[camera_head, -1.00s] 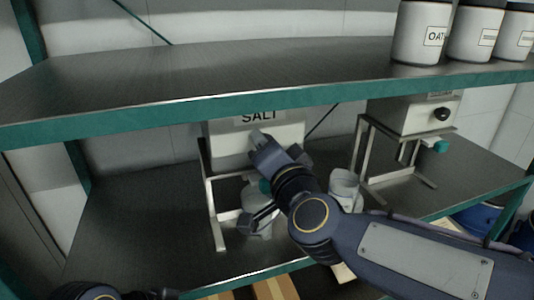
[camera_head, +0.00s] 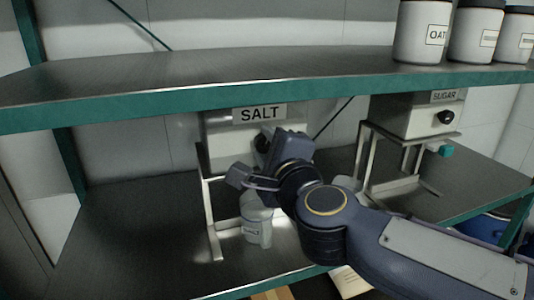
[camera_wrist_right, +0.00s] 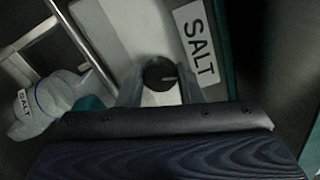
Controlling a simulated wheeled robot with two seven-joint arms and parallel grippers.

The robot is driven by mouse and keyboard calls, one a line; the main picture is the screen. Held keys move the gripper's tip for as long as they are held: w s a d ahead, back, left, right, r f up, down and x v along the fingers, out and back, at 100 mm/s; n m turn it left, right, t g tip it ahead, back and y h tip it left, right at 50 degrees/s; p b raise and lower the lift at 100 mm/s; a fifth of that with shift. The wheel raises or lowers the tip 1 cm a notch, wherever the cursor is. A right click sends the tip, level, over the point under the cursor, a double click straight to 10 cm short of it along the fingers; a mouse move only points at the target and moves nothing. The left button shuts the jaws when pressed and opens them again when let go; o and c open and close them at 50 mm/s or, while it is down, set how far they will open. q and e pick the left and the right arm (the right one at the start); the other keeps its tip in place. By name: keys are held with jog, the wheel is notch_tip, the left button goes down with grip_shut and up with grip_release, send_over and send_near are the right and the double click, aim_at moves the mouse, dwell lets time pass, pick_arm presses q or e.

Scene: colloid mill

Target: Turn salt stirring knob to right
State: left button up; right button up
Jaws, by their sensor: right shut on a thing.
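The white salt dispenser (camera_head: 222,145), labelled SALT, stands on a metal frame under the upper shelf. Its round black stirring knob (camera_head: 262,143) shows partly beside my gripper. In the right wrist view, the knob (camera_wrist_right: 158,74) sits between the fingers, its light mark pointing toward the SALT label (camera_wrist_right: 195,44). My right gripper (camera_head: 270,146) is at the dispenser's front, its fingers (camera_wrist_right: 160,88) closed on the knob's sides. My left gripper is not in view.
A white jar (camera_head: 256,222) stands below the dispenser; its label reads SALT in the wrist view (camera_wrist_right: 38,108). The sugar dispenser (camera_head: 405,115) stands to the right. The upper shelf edge (camera_head: 200,108) runs close above my gripper. The lower shelf is clear at left.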

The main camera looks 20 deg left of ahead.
jog(key=m, duration=0.2)
jog(key=m+b, duration=0.1)
jog(key=shift+f+m+b, duration=0.2)
jog(key=shift+m+b, duration=0.1)
jog(key=shift+m, duration=0.1)
jog(key=m+b, duration=0.1)
jog(key=m, duration=0.2)
jog(key=shift+m+b, duration=0.3)
jog(key=shift+b, duration=0.05)
jog(key=m+b, duration=0.2)
jog(key=m, duration=0.2)
jog(key=shift+m+b, duration=0.6)
jog(key=shift+m, duration=0.8)
jog(key=shift+r, duration=0.1)
jog(key=o, duration=1)
jog(key=shift+c, duration=0.2)
jog(key=shift+r, duration=0.1)
